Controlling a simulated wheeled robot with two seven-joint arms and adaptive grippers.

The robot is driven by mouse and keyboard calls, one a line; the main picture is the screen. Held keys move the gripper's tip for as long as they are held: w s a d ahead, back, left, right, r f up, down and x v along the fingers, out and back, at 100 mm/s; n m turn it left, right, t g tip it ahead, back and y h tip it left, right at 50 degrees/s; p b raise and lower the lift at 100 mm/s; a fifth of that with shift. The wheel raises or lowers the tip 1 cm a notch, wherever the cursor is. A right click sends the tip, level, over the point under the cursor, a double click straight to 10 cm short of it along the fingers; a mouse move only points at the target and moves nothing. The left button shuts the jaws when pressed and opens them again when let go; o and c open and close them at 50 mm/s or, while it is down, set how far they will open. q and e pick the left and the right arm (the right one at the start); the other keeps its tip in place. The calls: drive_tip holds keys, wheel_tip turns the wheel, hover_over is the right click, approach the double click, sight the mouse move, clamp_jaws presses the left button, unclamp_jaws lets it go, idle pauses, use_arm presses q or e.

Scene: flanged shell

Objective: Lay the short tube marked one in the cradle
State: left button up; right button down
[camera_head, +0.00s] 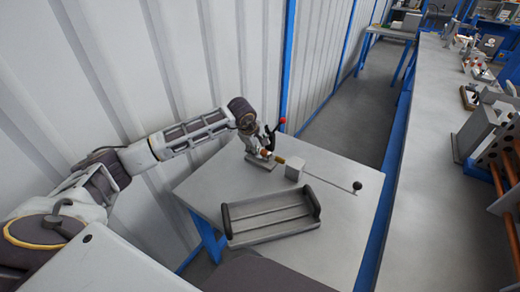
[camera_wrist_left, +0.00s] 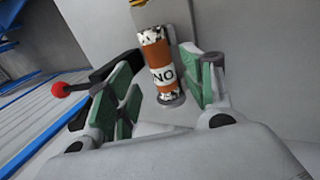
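A short orange-brown tube (camera_wrist_left: 160,62) with speckled black-and-white ends and a white label reading "NO" shows in the left wrist view; any further marking is hidden. In the head view a small orange-brown part (camera_head: 265,153) shows below my left gripper (camera_head: 258,143). In the wrist view the fingers of my left gripper (camera_wrist_left: 160,88) stand apart, one on each side of the tube, with narrow gaps visible. A grey grooved tray (camera_head: 268,228) with dark raised ends, possibly the cradle, lies on the small table, nearer than the gripper. My right gripper is not in view.
A red-knobbed lever (camera_head: 282,121) stands close beside the left gripper. A grey block (camera_head: 294,168) and a thin rod with a dark knob (camera_head: 356,186) lie to the right on the small table (camera_head: 335,235). A long bench (camera_head: 425,190) stands farther right; a ribbed wall is behind.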

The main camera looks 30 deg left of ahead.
use_arm(q)
drive_tip(key=v, duration=0.9)
drive_tip(key=shift+r, duration=0.3)
drive_tip(key=shift+s, duration=0.1)
drive_tip(key=shift+s+f, duration=0.1)
idle(0.7)
